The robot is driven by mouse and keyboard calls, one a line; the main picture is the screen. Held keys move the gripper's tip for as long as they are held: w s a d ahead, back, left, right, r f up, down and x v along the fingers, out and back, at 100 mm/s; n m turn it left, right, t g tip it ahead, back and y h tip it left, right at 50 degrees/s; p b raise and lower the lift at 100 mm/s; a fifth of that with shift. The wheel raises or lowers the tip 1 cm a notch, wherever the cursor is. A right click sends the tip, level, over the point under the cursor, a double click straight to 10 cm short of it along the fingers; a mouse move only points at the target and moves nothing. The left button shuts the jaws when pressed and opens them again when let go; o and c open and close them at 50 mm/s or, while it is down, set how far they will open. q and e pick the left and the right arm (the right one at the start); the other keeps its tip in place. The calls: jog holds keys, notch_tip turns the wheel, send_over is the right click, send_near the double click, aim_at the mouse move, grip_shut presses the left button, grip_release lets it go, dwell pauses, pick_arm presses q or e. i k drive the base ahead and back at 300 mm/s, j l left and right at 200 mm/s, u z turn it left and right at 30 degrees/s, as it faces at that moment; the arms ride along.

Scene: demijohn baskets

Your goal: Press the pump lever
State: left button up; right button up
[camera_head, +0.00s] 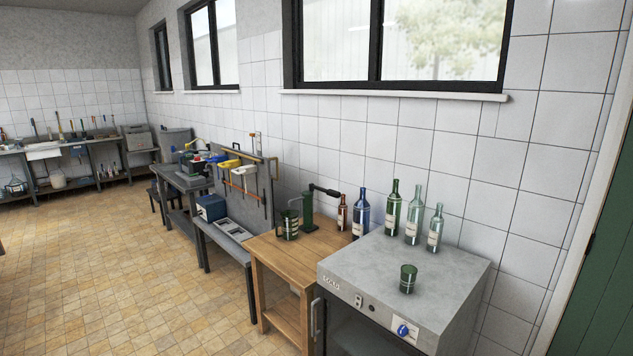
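A green hand pump (308,209) stands upright on the wooden table (277,252), near the white tiled wall. Its black lever (325,190) sticks out from the top of the pump toward the right, roughly level, with a thick grip at its end. A thin spout seems to reach left from the pump toward a dark green jug with pale bands (288,225). Neither of my grippers shows in the head view, and nothing touches the lever.
A brown bottle (342,212) and a blue bottle (361,213) stand right of the pump. Green and clear bottles (393,207) and a green cup (408,279) stand on the grey-topped appliance (454,268). A low grey bench (226,243) stands left. The tiled floor (130,270) is open.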

aim_at(336, 195)
jog(key=i, duration=0.5)
jog(key=i+l+u, duration=0.1)
jog(key=i, duration=0.4)
